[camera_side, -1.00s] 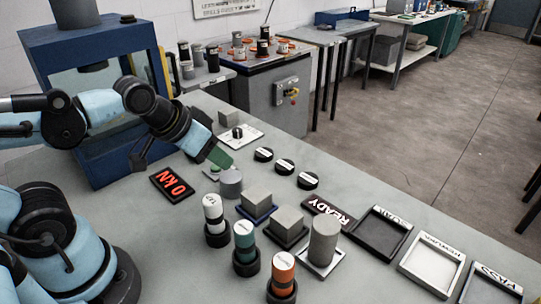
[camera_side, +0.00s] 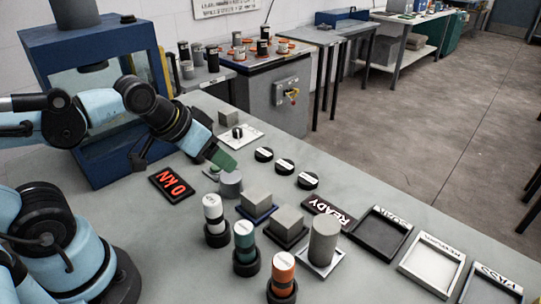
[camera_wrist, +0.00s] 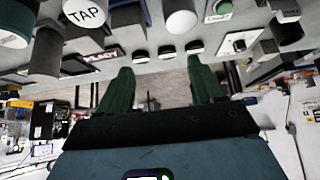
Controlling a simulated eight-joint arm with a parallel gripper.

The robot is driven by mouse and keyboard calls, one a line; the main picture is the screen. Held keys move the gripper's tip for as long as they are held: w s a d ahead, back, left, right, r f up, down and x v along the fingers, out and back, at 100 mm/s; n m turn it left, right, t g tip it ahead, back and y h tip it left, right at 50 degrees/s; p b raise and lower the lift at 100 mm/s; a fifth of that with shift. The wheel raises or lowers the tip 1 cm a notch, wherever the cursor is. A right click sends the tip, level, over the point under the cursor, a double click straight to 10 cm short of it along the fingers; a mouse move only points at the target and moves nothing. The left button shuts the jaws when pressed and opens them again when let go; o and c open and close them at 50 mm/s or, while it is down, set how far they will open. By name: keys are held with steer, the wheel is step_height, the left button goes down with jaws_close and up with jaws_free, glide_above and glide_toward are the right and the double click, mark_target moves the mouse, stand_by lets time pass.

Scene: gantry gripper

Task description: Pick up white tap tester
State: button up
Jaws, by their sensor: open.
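A grey cylinder (camera_side: 230,183) stands just below my gripper. Grey cubes (camera_side: 257,203) and a taller cylinder (camera_side: 324,239) stand to the right of the testers. The red 0 kN display (camera_side: 173,185) lies to the left, near the blue press (camera_side: 98,182). Empty trays (camera_side: 432,262) lie far right.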

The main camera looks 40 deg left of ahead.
mark_target(211, 200)
steer(key=s+d+r+g, duration=0.1)
steer(key=g, duration=0.1)
steer(key=s+d+r+m+g, duration=0.1)
steer(key=d+g, duration=0.1)
steer(key=s+d+r+m+g, duration=0.1)
steer(key=s+d+g, duration=0.1)
steer(key=g, duration=0.1)
steer(key=shift+r, duration=0.4)
step_height(211, 200, down, 6)
steer(key=shift+f, duration=0.15)
steer(key=shift+s+f, duration=0.25)
steer(key=shift+f, duration=0.75)
steer(key=shift+s+f, duration=0.2)
steer(key=shift+f, duration=1.6)
steer(key=c, duration=1.1)
